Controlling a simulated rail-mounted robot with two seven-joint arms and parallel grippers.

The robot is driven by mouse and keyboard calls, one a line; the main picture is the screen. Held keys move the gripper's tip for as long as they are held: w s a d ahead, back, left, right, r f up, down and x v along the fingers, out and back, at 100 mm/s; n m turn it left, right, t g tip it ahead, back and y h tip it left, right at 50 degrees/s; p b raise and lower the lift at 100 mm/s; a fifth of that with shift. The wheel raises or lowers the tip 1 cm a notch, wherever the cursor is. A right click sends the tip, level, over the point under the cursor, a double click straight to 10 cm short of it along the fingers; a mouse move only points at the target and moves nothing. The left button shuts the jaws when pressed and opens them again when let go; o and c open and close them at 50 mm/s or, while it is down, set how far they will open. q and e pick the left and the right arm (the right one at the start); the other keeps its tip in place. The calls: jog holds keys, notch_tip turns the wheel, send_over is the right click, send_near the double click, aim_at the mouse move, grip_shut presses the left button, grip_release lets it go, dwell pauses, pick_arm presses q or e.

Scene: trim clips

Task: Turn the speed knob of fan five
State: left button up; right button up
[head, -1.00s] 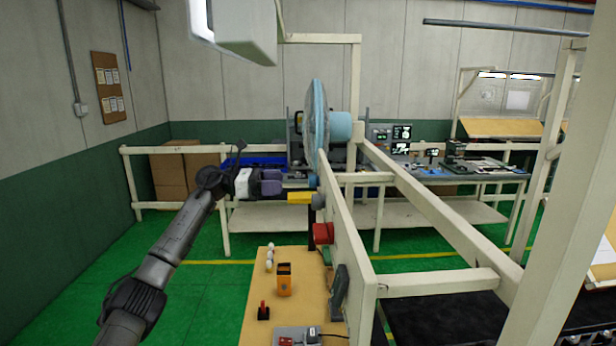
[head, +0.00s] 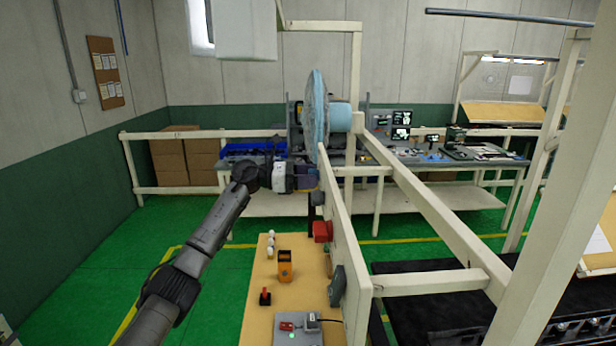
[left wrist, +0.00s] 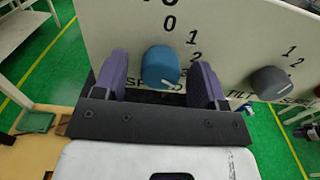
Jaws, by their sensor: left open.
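The fan (head: 315,120) is a light blue disc on the near side of a cream panel (head: 336,215), seen nearly edge-on in the head view. My left gripper (head: 309,177) is at the panel below the fan. In the left wrist view, a blue knob (left wrist: 160,67) with a white mark lies between the open purple fingers of my left gripper (left wrist: 164,82), with a gap on each side. Printed 0, 1 and 2 are around it; the label below, partly hidden, seems to read SPEED. No fan number is readable. My right gripper is not in view.
A grey knob (left wrist: 270,82) sits to the right on the panel. A red part (head: 322,231) sticks out lower on it. A wooden table (head: 262,322) below holds an orange box (head: 285,266) and small items. Cream rails run right of the panel.

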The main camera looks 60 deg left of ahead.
pick_arm(q)
jog(key=c, duration=0.9)
jog(key=shift+n, duration=0.4)
jog(key=n+p, duration=0.2)
jog(key=n, duration=0.4)
jog(key=shift+n+p, duration=0.35)
jog(key=shift+n, duration=0.05)
